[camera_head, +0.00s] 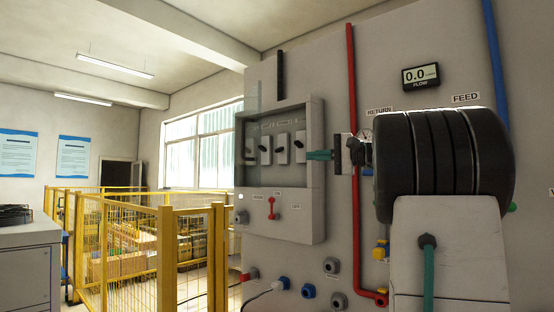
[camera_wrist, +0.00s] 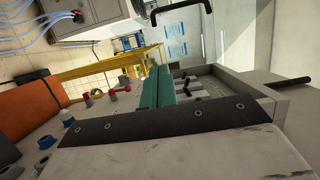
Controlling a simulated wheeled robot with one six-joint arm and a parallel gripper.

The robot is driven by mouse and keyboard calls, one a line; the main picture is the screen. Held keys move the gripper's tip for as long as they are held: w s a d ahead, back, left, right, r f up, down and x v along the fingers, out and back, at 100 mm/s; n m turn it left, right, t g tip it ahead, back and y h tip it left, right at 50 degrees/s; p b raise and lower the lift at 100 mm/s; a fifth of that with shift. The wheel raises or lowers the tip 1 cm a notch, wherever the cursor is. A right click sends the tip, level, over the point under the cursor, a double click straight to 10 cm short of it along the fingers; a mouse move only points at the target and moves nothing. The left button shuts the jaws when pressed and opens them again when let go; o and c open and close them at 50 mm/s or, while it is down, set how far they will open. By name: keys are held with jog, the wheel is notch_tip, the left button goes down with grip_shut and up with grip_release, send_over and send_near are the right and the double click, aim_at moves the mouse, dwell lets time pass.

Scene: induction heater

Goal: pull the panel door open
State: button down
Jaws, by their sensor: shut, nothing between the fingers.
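The grey panel box (camera_head: 316,220) is mounted on the wall board, with a row of switches (camera_head: 265,150) exposed in its recess. A clear panel door (camera_head: 249,98) appears to stand out from the box's left side, open; its edges are faint. In the wrist view, a dark U-shaped bar (camera_wrist: 181,9), apparently the door handle, shows beyond my fingertips. My gripper (camera_head: 309,155) has teal fingers, shut and empty, at the right side of the box opening. In the wrist view my gripper (camera_wrist: 157,72) points towards the handle, clearly apart from it.
A red lever (camera_head: 271,207) is on the box's lower front. Red pipe (camera_head: 352,90) and several coloured fittings (camera_head: 308,291) project from the board. A yellow fence (camera_head: 165,255) stands at left, with a grey cabinet (camera_head: 30,265) beyond open floor.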

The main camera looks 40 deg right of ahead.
jog(key=s+a+x, duration=0.1)
jog(key=a+x, duration=0.1)
jog(key=x, duration=1)
jog(key=shift+w+a, duration=0.15)
jog(key=shift+a, duration=0.35)
jog(key=shift+a, duration=0.1)
